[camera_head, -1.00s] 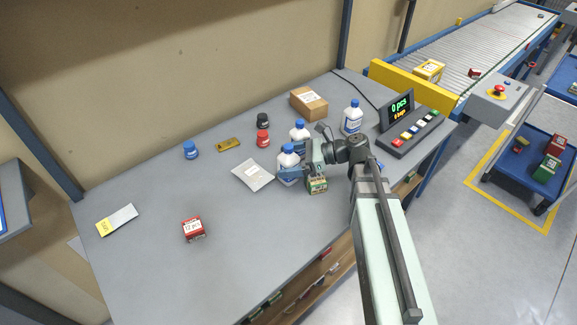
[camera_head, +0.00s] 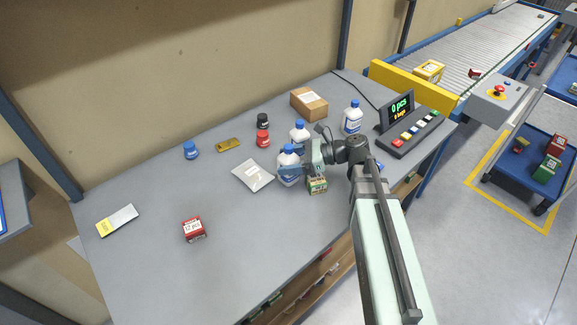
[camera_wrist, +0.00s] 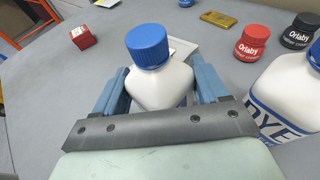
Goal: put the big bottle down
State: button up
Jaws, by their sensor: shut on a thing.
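The big bottle (camera_head: 287,176) is white with a blue cap and stands upright at the table's right-middle part. My gripper (camera_head: 290,170) is around it from the right, shut on its body. In the wrist view the bottle (camera_wrist: 158,82) sits between the two blue fingers of my gripper (camera_wrist: 157,90), its cap toward the camera. I cannot tell whether its base touches the table (camera_head: 150,255); its lower part is hidden in the wrist view.
Another white bottle (camera_head: 299,133) stands just behind, and a third (camera_head: 353,117) farther right. A grey packet (camera_head: 253,175) lies close on the left. A small green-and-yellow box (camera_head: 317,185) is by the gripper. The table's left-middle has free room around a red box (camera_head: 194,229).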

aim_at(289, 146)
jog(key=shift+r, duration=5.1)
notch_tip(289, 146, up, 12)
jog(key=w+d, duration=0.2)
jog(key=w, duration=1.5)
jog(key=w+d, duration=0.3)
jog(key=w, duration=1.3)
jog(key=shift+w+d+f, duration=0.1)
jog(key=shift+w+f, duration=0.55)
jog(key=shift+f, duration=1.9)
jog(key=shift+w+d+f, duration=0.1)
jog(key=shift+w+f, duration=0.5)
jog(key=shift+f, duration=2)
jog(key=shift+w+d+f, duration=0.1)
jog(key=shift+w+f, duration=0.55)
jog(key=shift+f, duration=1.9)
jog(key=shift+f, duration=0.15)
jog(key=o, duration=1.4)
jog(key=shift+c, duration=0.2)
